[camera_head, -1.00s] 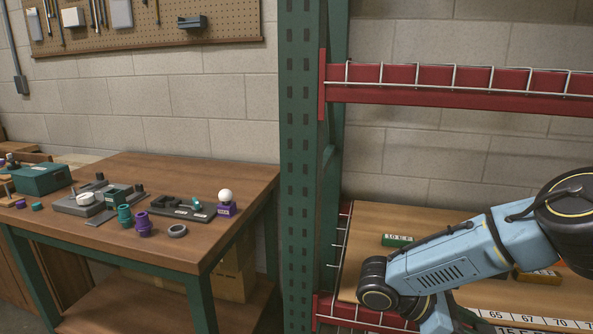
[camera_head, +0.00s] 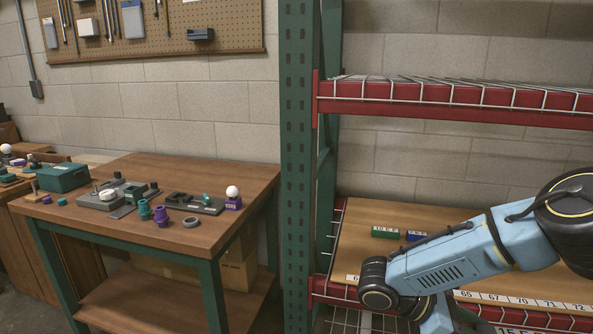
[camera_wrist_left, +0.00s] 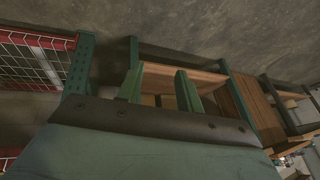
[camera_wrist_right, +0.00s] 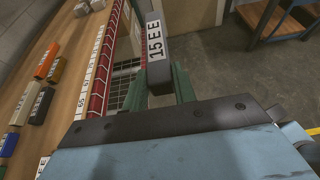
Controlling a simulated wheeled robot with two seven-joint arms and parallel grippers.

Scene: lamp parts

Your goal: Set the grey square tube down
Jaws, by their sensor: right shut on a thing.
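The grey square tube (camera_wrist_right: 159,76) is a short dark block with a white label reading 15 EE. My right gripper (camera_wrist_right: 160,87) is shut on it, a green finger on either side. In the right wrist view the tube is in front of the shelf's red edge, above the floor, apart from the shelf boards. In the head view only its label (camera_head: 516,331) shows at the bottom edge; the right fingers are out of sight there. My left gripper (camera_wrist_left: 159,88) is open and empty in the left wrist view, and outside the head view.
The shelf board (camera_head: 375,213) bears a green labelled block (camera_head: 385,232) and a blue one (camera_head: 416,236). A green post (camera_head: 297,150) separates shelf and table (camera_head: 215,225).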

